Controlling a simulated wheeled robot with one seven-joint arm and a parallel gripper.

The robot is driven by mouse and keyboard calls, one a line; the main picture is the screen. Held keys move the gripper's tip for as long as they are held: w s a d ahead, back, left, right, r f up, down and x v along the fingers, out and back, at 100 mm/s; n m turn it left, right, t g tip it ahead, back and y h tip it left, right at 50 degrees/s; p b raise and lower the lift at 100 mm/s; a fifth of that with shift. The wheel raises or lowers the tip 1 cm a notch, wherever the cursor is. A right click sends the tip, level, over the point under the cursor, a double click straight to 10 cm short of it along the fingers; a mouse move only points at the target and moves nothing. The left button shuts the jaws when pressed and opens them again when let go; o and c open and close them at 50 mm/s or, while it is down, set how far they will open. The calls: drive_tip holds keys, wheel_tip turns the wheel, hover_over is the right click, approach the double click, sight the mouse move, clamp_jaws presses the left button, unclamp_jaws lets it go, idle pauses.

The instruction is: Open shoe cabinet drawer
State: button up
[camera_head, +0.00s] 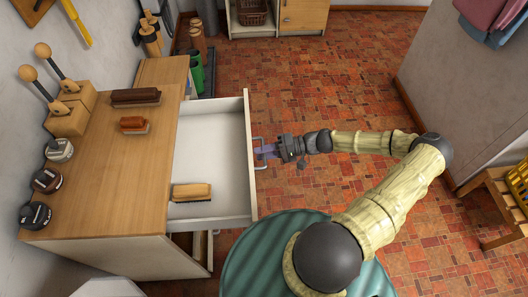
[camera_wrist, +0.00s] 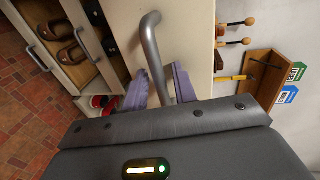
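The shoe cabinet (camera_head: 100,190) has a wooden top and a white drawer (camera_head: 212,135), which stands well pulled out. A wooden brush (camera_head: 192,192) lies inside the drawer. The grey bar handle (camera_head: 257,168) is on the drawer's front. My gripper (camera_head: 265,152) is at this handle, in front of the drawer. In the wrist view the handle (camera_wrist: 150,38) runs between the two purple fingers of my gripper (camera_wrist: 160,88), which sit close on both sides of it. The gripper looks shut on the handle.
In the wrist view, shoes (camera_wrist: 70,52) show in a lower compartment beside the drawer front. Brushes (camera_head: 136,97), tins (camera_head: 47,180) and shoe trees (camera_head: 70,110) stand on the cabinet top. Open tiled floor (camera_head: 320,85) lies beyond my arm.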

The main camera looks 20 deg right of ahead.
drive_tip(key=b+v, duration=0.1)
drive_tip(key=v, duration=1.6)
drive_tip(key=shift+d, duration=0.25)
drive_tip(key=shift+a, duration=0.15)
